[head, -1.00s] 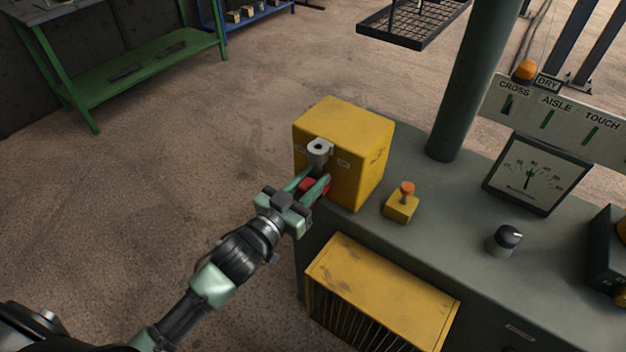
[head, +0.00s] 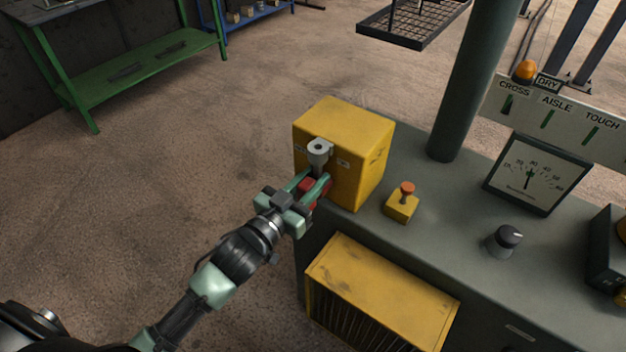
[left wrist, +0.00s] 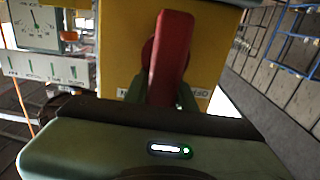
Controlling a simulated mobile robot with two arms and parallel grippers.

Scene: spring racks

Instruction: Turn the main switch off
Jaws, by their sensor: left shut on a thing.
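The yellow switch box (head: 345,150) stands on the left end of the grey console. The red handle (head: 311,188) of the main switch is on its front, partly hidden by the gripper in the head view. My left gripper (head: 314,184) is shut on this handle. In the left wrist view the red handle (left wrist: 171,55) stands nearly upright in the picture, its lower end between the green fingers (left wrist: 168,95). A small label reading OFF (left wrist: 194,93) shows upside down beside it. A grey lug with a hole (head: 319,149) sits above the handle. My right gripper is out of view.
An orange-topped button on a yellow base (head: 402,205), a black knob (head: 506,239) and a gauge (head: 536,175) are on the grey console (head: 440,235). A yellow vented box (head: 385,290) juts out below.

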